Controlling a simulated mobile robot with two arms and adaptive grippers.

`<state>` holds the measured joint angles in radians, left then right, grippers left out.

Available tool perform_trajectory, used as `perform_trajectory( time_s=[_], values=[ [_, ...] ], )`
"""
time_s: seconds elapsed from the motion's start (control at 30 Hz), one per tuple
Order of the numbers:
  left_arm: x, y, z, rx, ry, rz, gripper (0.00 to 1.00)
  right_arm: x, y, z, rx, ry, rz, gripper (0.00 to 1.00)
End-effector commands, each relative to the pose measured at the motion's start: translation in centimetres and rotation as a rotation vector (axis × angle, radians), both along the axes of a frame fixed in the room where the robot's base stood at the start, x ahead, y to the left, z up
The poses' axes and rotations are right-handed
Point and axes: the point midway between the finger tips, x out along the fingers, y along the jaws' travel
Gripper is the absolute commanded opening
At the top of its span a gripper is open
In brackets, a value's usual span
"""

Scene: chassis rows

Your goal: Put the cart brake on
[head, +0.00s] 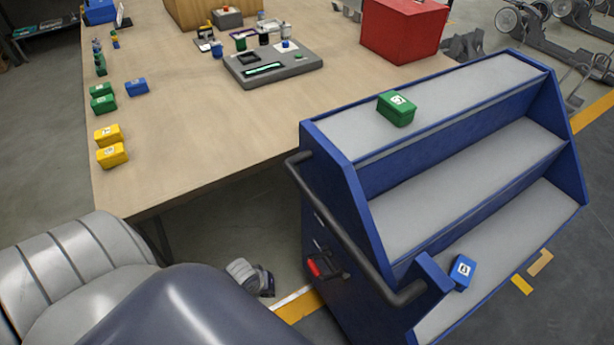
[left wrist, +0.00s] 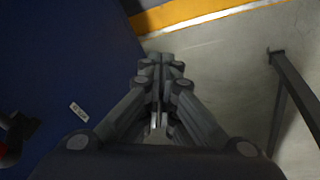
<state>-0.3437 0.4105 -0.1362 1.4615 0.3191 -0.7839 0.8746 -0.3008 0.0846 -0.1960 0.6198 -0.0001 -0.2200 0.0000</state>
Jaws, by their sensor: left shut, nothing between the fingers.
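The blue cart (head: 345,190) with grey sloping shelves stands on the right in the head view. A brake lever with a red end (head: 314,268) and a black mount sits low on its near left side panel. My right gripper is not in view.
A black handle bar (head: 345,230) curves along the cart's side above the lever. A green box (head: 397,108) and a blue box (head: 461,272) rest on the cart's shelves. The wooden table (head: 190,120) stands left of the cart. In the left wrist view a dark table leg (left wrist: 290,85) stands at right.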

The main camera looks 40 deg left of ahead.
Motion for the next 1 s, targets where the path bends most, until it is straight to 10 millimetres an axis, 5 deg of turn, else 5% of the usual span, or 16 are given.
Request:
perform_trajectory(
  time_s=[0.03, 0.2, 0.4, 0.6, 1.0],
  values=[
    [1.7, 0.0, 4.3, -0.032, -0.024, 0.057, 0.0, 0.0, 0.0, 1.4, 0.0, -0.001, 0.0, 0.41],
    [4.6, -1.8, 14.9, -0.158, -0.05, 0.233, 0.0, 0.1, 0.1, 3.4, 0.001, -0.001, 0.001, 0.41],
    [4.8, -4.4, 23.2, -0.256, -0.037, 0.345, 0.0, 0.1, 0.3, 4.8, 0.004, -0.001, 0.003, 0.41],
    [4.4, -5.6, 26.0, -0.288, -0.023, 0.385, 0.0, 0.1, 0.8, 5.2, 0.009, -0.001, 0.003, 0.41],
    [4.5, -5.6, 25.8, -0.291, -0.023, 0.388, 0.0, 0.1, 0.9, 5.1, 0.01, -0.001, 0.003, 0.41]
  ],
)
